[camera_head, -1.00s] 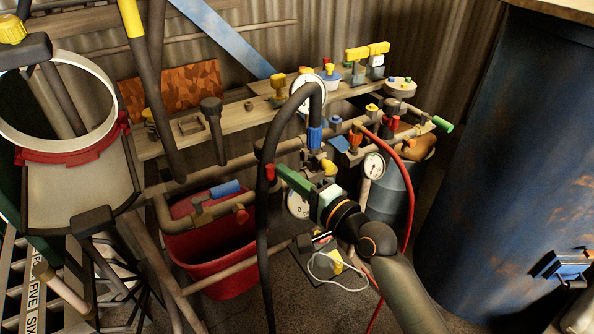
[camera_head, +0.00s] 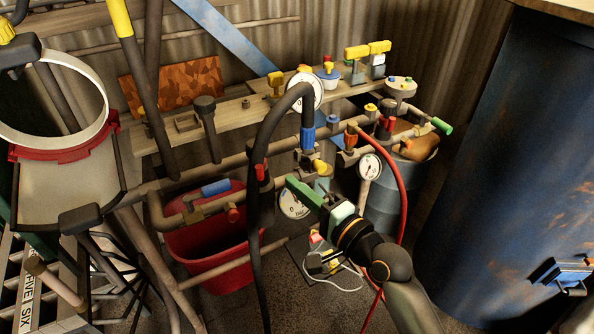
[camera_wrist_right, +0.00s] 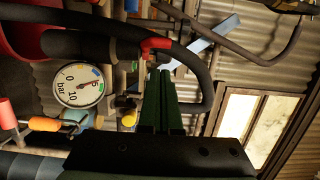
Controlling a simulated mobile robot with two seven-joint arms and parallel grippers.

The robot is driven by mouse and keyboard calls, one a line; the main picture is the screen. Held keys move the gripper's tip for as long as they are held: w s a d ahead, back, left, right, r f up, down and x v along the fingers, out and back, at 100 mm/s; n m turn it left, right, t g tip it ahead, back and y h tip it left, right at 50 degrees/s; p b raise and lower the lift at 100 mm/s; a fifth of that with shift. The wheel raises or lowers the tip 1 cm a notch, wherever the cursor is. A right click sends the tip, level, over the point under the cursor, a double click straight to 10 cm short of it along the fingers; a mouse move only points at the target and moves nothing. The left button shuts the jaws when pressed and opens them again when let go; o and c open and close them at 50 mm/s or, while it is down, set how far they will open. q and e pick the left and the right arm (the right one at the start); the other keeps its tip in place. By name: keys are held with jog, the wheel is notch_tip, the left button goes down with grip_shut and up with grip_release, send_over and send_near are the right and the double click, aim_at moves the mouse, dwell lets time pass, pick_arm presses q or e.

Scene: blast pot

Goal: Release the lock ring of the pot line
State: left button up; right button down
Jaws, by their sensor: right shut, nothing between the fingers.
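A black hose (camera_head: 262,150) arches over from a pipe fitting and hangs down in front of the pipework. A blue collar (camera_head: 307,138) sits at its fitting end. A red piece (camera_head: 262,173) shows on its hanging part, and a red piece also shows on the black line in the right wrist view (camera_wrist_right: 155,44). I cannot tell for sure which is the lock ring. My right gripper (camera_head: 290,181) has its green fingers shut and empty, just right of the hanging hose. In the wrist view its tips (camera_wrist_right: 160,73) point toward the red piece; contact is unclear. My left gripper is not in view.
A lower gauge (camera_head: 293,204) is partly hidden behind my right gripper. A red bucket (camera_head: 215,262) stands below the pipes. A red hose (camera_head: 402,190) runs down on the right, near a large blue drum (camera_head: 500,170). A red-banded vessel (camera_head: 65,149) stands left.

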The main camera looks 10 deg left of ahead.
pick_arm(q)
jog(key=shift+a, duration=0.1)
pick_arm(e)
jog(key=s, duration=0.2)
jog(key=s+d, duration=0.1)
jog(key=s, duration=0.2)
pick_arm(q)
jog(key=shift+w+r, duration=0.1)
pick_arm(e)
jog(key=shift+w, duration=0.1)
